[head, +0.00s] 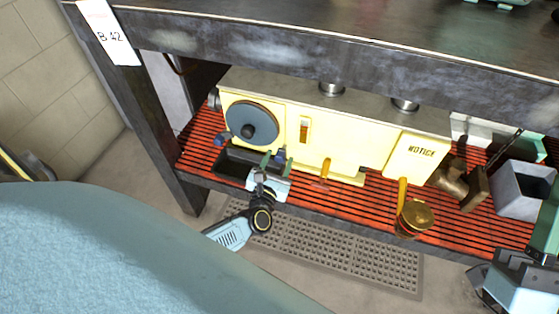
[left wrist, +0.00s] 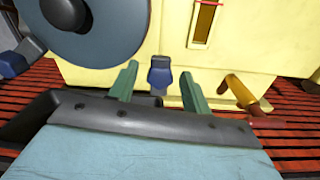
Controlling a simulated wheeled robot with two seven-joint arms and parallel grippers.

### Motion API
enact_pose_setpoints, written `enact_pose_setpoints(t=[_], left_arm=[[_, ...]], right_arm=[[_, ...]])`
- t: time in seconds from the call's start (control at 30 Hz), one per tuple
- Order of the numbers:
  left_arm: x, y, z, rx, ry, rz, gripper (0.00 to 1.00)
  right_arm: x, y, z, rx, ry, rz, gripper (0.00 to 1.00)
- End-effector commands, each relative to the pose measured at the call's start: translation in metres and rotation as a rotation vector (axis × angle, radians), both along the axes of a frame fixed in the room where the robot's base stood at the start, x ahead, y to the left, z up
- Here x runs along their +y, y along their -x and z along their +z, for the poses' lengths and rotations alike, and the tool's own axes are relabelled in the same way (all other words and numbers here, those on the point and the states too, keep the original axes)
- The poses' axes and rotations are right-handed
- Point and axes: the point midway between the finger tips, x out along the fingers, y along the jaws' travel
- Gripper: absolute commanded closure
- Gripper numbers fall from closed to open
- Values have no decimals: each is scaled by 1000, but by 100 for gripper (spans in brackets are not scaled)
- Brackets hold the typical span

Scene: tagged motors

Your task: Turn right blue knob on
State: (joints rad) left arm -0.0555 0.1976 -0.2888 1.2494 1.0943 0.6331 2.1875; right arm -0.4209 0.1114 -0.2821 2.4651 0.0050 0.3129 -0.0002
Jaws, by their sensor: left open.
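The yellow machine (head: 345,135) stands on the red slatted shelf under the bench. The right blue knob (head: 281,154) sticks out low on its front, right of the big grey disc. My left gripper (head: 273,160) is open in front of it. In the left wrist view the right blue knob (left wrist: 159,76) shows between the two green fingers, with gaps on both sides; I see no clear contact. Another blue knob (head: 223,138) is left of the disc and also shows in the left wrist view (left wrist: 20,60). Part of my right gripper (head: 520,262) shows at the lower right edge, cut off.
A dark open tray (head: 232,170) lies below the disc. Yellow handles (head: 325,170) stick out right of my left gripper. A brass cup-like part (head: 414,216), a brass fitting (head: 452,180) and a grey box (head: 522,190) are further right. The bench edge (head: 300,60) overhangs the machine.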

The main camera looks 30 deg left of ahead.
Motion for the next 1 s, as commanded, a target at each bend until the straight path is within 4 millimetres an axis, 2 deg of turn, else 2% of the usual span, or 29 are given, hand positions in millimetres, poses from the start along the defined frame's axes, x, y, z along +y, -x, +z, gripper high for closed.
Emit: enact_pose_setpoints(t=[0.17, 0.47, 0.8, 1.0], left_arm=[[3, -12, 0, 0, -1, 0, 52], [4, -13, 0, 0, -1, 0, 53], [4, -13, 0, 0, -1, 0, 96], [4, -13, 0, 4, -16, 1, 96]], right_arm=[[-1, 4, 2, -45, -13, 0, 64], [-1, 5, 3, -51, -15, 0, 64], [-1, 5, 2, -49, -15, 0, 64], [-1, 5, 2, -49, -15, 0, 64]])
